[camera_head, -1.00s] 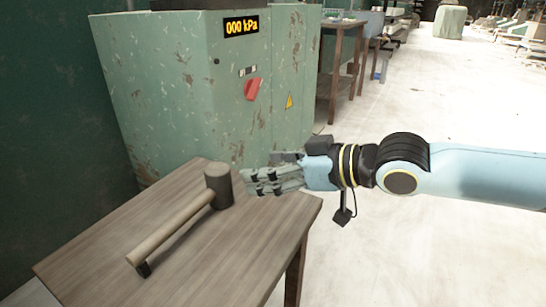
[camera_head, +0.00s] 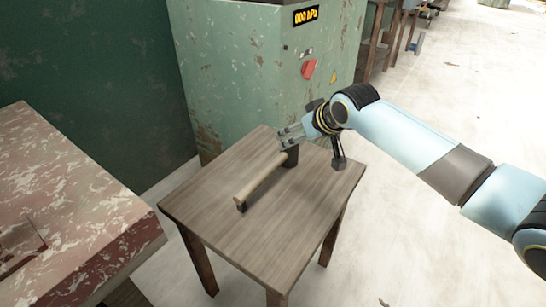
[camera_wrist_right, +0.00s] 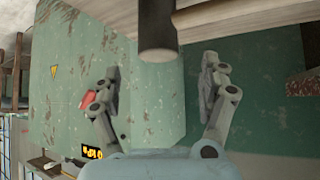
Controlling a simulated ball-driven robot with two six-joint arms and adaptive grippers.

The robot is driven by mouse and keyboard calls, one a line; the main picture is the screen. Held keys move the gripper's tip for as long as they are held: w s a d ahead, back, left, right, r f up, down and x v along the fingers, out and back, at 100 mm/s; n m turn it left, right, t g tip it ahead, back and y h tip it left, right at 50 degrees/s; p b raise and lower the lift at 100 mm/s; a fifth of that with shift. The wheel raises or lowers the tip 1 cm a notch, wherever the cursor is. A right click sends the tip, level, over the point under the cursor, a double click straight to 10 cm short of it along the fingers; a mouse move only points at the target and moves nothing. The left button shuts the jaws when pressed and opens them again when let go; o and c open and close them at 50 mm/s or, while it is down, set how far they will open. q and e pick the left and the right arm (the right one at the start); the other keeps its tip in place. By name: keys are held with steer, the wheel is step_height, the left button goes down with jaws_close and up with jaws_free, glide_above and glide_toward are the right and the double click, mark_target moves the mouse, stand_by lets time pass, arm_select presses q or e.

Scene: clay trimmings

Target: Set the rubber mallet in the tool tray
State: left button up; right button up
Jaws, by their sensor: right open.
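The rubber mallet (camera_head: 262,181) lies on the small wooden table (camera_head: 285,225), its pale handle pointing toward the near left. Its dark head (camera_head: 291,157) is at the far end of the handle, partly hidden by my right gripper (camera_head: 283,138). In the right wrist view the dark mallet head (camera_wrist_right: 157,38) shows at the top, between and beyond the open fingers, apart from both. My right gripper is open and empty. My left gripper is out of view. I cannot make out a tool tray.
A chipped red bench (camera_head: 75,230) with a shallow square outline on top stands at the left. A green cabinet (camera_head: 245,70) with a pressure display is behind the table. A gap of floor separates bench and table. Open pale floor (camera_head: 430,245) lies to the right.

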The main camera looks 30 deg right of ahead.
mark_target(288, 158)
steer(key=b+x, duration=0.1)
steer(key=x, duration=0.1)
steer(key=b+x, duration=0.1)
steer(key=x, duration=0.2)
steer(key=shift+s+f, duration=0.2)
steer(key=shift+s, duration=0.05)
steer(key=shift+w+f, duration=0.1)
steer(key=shift+w, duration=0.1)
steer(key=b+x, duration=0.2)
steer(key=x, duration=0.2)
steer(key=shift+w+d+f+b, duration=0.1)
steer(key=shift+d+f+b, duration=0.05)
steer(key=shift+f+b, duration=0.15)
steer(key=shift+w+f, duration=0.1)
steer(key=shift+w, duration=0.15)
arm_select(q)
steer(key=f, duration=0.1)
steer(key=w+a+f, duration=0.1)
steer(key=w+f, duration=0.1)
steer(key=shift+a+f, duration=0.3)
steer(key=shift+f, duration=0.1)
arm_select(e)
steer(key=shift+c, duration=0.3)
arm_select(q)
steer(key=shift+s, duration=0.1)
arm_select(e)
jaws_close()
